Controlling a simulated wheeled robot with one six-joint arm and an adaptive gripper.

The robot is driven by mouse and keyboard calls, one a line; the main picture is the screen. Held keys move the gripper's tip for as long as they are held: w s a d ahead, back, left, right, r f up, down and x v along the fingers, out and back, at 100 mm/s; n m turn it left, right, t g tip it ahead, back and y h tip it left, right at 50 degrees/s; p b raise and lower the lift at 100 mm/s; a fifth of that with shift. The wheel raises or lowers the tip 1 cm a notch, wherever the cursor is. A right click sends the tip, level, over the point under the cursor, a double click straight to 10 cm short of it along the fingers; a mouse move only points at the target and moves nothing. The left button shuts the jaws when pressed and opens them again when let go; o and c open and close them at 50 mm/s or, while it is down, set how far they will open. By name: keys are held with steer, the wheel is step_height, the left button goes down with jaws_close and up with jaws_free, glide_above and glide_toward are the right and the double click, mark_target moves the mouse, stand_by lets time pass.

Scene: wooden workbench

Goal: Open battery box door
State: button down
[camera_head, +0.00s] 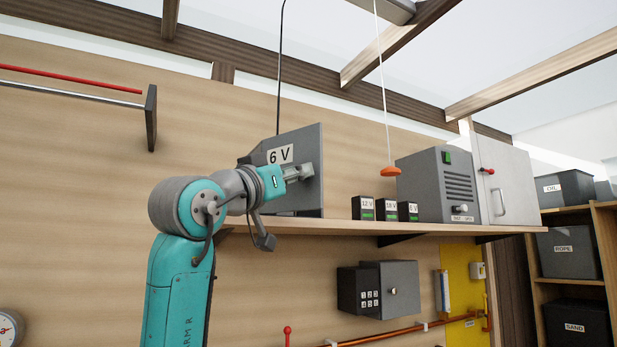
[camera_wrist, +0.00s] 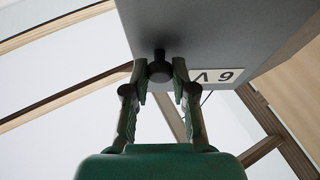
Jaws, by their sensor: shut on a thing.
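In the wrist view, my gripper's two green fingers (camera_wrist: 160,75) are closed around a dark round knob (camera_wrist: 159,67) on the grey door panel (camera_wrist: 205,35), beside the label, which appears upside down there. My arm and gripper hide part of the box's front in the head view. I cannot tell whether the door stands ajar.
Three small batteries (camera_head: 388,209) stand on the shelf (camera_head: 350,226) to the right, by a grey machine (camera_head: 437,186) and a pale cabinet (camera_head: 505,180). An orange pull handle (camera_head: 390,171) hangs on a cord above the batteries. A grey keypad box (camera_head: 400,287) is below the shelf.

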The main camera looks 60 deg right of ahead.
steer(key=w+a+m+g+y, duration=0.3)
steer(key=w+a+m+g, duration=0.1)
steer(key=g, duration=0.6)
steer(key=shift+a+m, duration=0.5)
steer(key=shift+m, duration=0.2)
steer(key=c, duration=1)
jaws_free()
steer(key=shift+o, duration=0.2)
steer(key=v, duration=1.2)
steer(key=shift+r, duration=0.2)
